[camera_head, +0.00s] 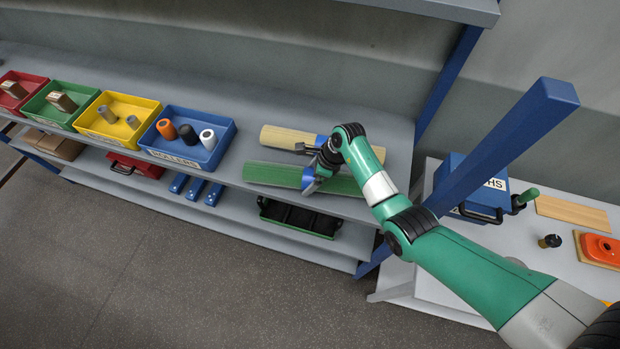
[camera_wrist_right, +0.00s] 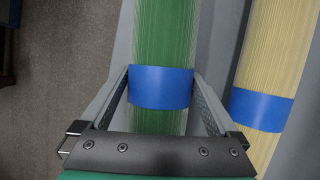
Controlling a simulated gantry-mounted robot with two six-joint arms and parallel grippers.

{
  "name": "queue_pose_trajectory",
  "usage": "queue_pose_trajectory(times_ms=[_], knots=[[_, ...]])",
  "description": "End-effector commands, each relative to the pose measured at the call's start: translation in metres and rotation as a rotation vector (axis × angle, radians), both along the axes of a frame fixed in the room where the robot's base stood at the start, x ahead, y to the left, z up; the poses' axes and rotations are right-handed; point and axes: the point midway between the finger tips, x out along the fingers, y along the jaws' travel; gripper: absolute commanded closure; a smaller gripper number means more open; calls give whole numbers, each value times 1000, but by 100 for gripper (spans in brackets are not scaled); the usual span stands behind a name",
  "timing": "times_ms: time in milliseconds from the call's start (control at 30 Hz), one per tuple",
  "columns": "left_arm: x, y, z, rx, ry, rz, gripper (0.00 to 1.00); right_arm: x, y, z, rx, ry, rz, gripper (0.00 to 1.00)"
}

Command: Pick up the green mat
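The green mat (camera_head: 345,185) is rolled up with a blue band and lies on the upper shelf near its front edge. In the right wrist view the green roll (camera_wrist_right: 163,35) runs up the middle, with its blue band (camera_wrist_right: 160,87) between my fingers. My right gripper (camera_head: 309,181) is over the roll at its band. In the wrist view the right gripper's fingers (camera_wrist_right: 161,80) stand on both sides of the band, very close to it. Whether they press on it I cannot tell. My left gripper is not in view.
A cream rolled mat (camera_head: 285,138) with a blue band (camera_wrist_right: 262,109) lies close behind the green one. A blue bin (camera_head: 228,137) with rollers stands to the left. A blue post (camera_head: 500,150) rises to the right. A black crate (camera_head: 300,218) is below.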

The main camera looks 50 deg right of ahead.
Motion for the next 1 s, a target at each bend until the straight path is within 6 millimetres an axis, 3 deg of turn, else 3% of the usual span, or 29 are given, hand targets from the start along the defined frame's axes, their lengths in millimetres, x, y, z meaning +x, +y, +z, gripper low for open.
queue_pose_trajectory(times_ms=[67,500,800,1000], knots=[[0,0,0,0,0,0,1,0,0,0,0,0,0,20],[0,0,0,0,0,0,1,0,0,1,1,-1,0,99],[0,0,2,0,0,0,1,1,0,6,0,-5,0,100],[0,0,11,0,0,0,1,2,-1,41,-1,-8,1,100]])
